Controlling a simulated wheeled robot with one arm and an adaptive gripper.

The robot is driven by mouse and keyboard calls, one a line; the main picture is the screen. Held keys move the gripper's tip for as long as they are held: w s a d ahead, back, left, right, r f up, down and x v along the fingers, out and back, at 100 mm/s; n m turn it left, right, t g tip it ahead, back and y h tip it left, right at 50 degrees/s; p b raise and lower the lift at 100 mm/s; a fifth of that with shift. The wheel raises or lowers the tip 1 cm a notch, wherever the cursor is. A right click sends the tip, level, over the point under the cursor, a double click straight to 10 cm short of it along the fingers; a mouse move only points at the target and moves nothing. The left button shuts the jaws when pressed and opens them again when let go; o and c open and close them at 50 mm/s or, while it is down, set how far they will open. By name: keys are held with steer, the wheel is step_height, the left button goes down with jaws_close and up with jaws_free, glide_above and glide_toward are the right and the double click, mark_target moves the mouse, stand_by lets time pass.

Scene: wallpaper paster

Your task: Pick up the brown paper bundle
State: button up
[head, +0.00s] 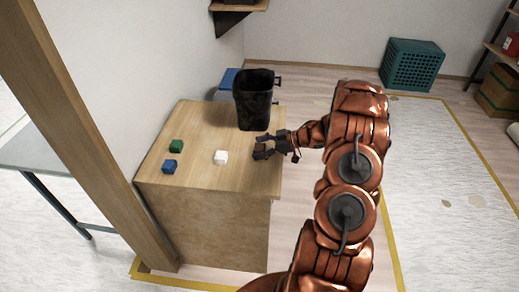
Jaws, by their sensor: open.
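I cannot make out a brown paper bundle in the head view. My gripper (258,147) is open, above or at the right edge of the wooden cabinet top (205,125), with its fingers pointing left. I see nothing between the fingers. My arm covers part of the floor to the right.
A black bin (254,100) stands at the back of the cabinet top, close behind my gripper. A wooden post (85,120) rises at the left. A teal crate (412,65) and a shelf with a brown box (497,92) are at the far right. Taped floor there is mostly clear.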

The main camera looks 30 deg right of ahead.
steer(key=shift+c, duration=0.4)
steer(key=c, duration=0.9)
steer(key=shift+r, duration=0.1)
